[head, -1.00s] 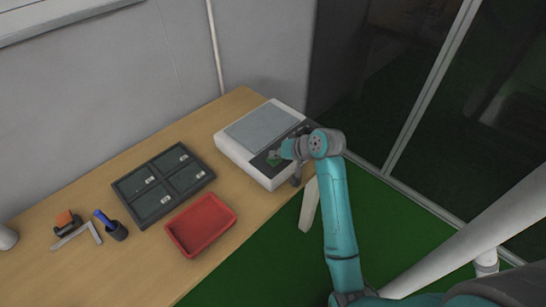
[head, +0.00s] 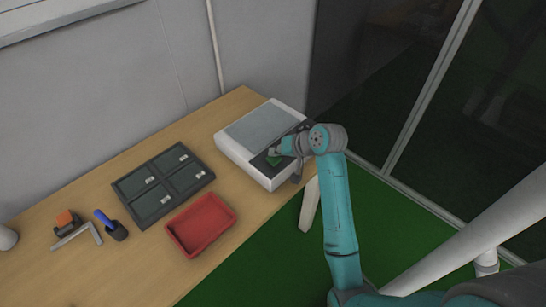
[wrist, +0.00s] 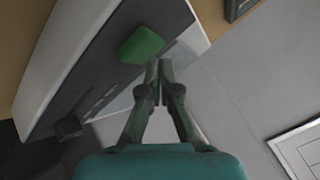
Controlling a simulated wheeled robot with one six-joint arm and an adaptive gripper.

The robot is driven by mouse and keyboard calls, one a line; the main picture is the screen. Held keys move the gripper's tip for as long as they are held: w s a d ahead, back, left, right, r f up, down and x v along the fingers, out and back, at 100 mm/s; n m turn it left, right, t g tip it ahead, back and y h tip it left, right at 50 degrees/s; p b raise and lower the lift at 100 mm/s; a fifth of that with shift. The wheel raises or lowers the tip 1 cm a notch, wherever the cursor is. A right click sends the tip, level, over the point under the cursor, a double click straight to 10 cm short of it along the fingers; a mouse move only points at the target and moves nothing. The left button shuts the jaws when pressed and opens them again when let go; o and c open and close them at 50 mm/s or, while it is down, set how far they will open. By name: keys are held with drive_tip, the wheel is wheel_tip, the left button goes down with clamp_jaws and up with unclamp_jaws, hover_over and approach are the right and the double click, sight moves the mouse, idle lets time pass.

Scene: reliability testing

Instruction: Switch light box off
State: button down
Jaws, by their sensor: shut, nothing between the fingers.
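The light box (head: 234,153) is a white case with a flat grey panel (head: 258,130) and a dark control strip along its front. It stands at the right end of the table. The panel looks dull grey, without a clear glow. A green switch (wrist: 141,45) sits on the dark strip; it also shows in the head view (head: 274,161). A dark knob (wrist: 68,127) is further along the strip. My gripper (wrist: 158,68) is shut and empty, its fingertips right beside the green switch in the wrist view. I cannot tell whether they touch it.
A red tray (head: 232,211) and a dark four-part case (head: 138,205) lie left of the light box. A wall is behind the table; green floor lies in front.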

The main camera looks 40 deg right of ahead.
sight(276, 159)
drive_tip(key=shift+r, duration=2.55)
